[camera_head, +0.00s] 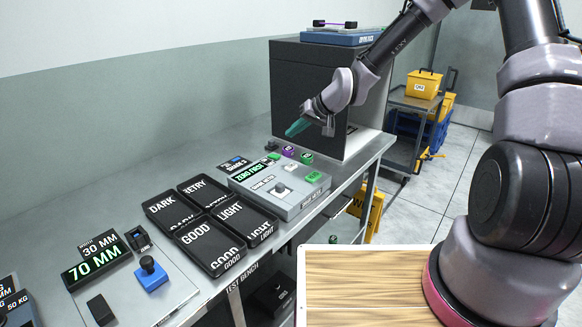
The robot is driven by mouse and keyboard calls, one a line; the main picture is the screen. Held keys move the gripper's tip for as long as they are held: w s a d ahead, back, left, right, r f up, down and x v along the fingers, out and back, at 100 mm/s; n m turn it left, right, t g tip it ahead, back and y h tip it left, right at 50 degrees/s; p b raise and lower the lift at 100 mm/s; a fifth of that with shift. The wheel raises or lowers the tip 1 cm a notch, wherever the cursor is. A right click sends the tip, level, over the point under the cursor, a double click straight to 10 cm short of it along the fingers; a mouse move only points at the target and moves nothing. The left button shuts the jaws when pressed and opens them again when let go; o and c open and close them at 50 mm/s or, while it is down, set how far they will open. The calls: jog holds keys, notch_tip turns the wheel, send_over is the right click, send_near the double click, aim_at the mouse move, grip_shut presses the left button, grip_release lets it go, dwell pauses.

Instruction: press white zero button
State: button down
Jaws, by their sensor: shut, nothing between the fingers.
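A grey meter box (300,202) stands on the bench, with a lit green display reading "ZERO FIRST" (251,173). On its top are a small white button (289,167), a green button (313,177) and a round dark-topped knob (280,188). My gripper (294,130) has teal fingers and is shut and empty. In the picture it is above and beyond the meter box, in front of the dark cabinet, apart from the white button.
Black trays labelled DARK (160,204), RETRY (194,185), LIGHT (230,209) and GOOD (193,233) lie left of the meter. Small coloured pieces (289,151) sit behind it. A dark cabinet (310,92) stands at the bench's far end.

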aim_at(294, 167)
jog(key=shift+f, duration=0.1)
jog(key=shift+f, duration=4.35)
jog(key=shift+f, duration=0.4)
jog(key=shift+f, duration=0.45)
jog(key=shift+r, duration=0.9)
